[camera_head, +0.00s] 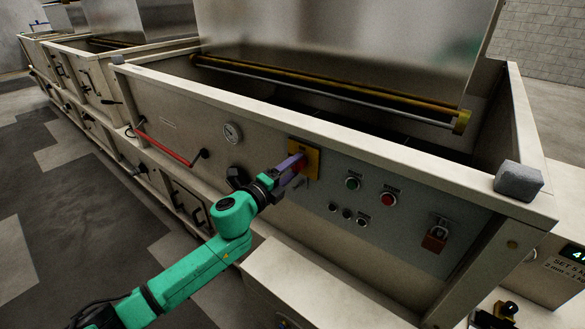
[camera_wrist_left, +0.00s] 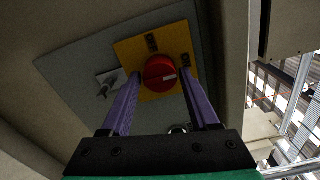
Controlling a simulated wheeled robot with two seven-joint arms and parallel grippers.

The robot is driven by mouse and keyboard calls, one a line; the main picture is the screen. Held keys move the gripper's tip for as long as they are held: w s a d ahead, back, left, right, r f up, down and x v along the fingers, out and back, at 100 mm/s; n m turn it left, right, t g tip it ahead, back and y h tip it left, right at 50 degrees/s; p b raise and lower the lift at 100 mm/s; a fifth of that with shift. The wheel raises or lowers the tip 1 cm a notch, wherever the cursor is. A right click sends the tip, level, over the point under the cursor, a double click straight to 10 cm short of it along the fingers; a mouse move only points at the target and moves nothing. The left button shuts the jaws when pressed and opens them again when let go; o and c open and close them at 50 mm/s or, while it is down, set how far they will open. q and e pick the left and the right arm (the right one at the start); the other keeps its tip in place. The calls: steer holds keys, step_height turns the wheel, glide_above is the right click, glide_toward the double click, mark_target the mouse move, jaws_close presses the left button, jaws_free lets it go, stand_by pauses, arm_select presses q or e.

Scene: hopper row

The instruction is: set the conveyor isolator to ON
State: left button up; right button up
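The conveyor isolator is a red rotary knob (camera_wrist_left: 160,73) on a yellow plate (camera_head: 312,160) on the hopper's grey front panel. In the left wrist view the knob's white mark points to the right. My left gripper (camera_head: 299,163) is at the plate and hides most of the knob in the head view. In the left wrist view its purple fingers (camera_wrist_left: 160,75) are spread on either side of the knob; I cannot tell whether they touch it. My right gripper is not in view.
Green (camera_head: 352,183) and red (camera_head: 388,199) push buttons and several black knobs sit right of the plate. A red padlock (camera_head: 435,237) hangs further right. A gauge (camera_head: 232,133) and red handle (camera_head: 165,146) are to the left. A grey block (camera_head: 518,181) sits on the rim.

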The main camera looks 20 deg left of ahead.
arm_select(q)
steer(key=shift+o, duration=0.6)
steer(key=shift+s+a+f, duration=0.1)
steer(key=shift+s, duration=0.1)
steer(key=b+v, duration=0.4)
steer(key=v, duration=1)
